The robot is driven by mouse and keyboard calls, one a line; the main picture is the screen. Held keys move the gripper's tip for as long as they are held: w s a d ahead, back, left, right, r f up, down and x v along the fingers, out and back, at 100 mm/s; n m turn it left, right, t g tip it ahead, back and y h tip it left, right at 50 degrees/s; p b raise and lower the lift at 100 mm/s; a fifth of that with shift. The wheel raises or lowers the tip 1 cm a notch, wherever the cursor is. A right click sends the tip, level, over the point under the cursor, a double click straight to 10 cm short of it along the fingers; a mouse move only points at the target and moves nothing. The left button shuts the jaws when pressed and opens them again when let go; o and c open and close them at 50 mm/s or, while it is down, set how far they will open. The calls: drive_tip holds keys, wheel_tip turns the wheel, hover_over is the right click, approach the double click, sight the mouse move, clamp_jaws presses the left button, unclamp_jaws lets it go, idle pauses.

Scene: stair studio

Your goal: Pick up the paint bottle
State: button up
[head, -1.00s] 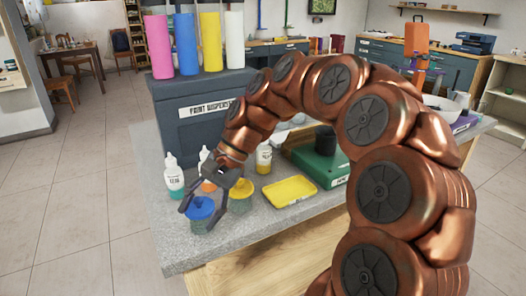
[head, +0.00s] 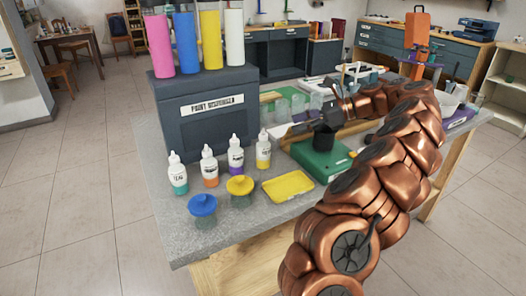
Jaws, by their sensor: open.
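Several white paint bottles with pointed nozzles stand upright in a row on the grey worktop: a teal one (head: 178,175), an orange one (head: 210,167), a purple one (head: 236,156) and a yellow one (head: 263,149). The frames do not show which one the task means. My gripper (head: 318,110) is at the right of the row, beyond the yellow bottle and behind the green scale. It is apart from the bottles and looks empty. Its fingers are small and partly lost among the things behind it.
Blue-lidded (head: 202,205) and yellow-lidded (head: 240,187) jars stand in front of the bottles. A yellow tray (head: 287,186) lies to their right. A green scale (head: 322,160) bears a dark cup (head: 324,138). The paint dispenser (head: 208,120) stands behind the bottles.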

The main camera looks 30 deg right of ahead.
sight(263, 134)
drive_tip(key=x, duration=0.6)
drive_tip(key=shift+w+a+f, duration=0.1)
drive_tip(key=shift+a+f, duration=0.05)
drive_tip(key=shift+a, duration=0.1)
drive_tip(key=shift+x, duration=2.65)
drive_tip(key=shift+f, duration=0.2)
drive_tip(key=shift+c, duration=0.3)
clamp_jaws()
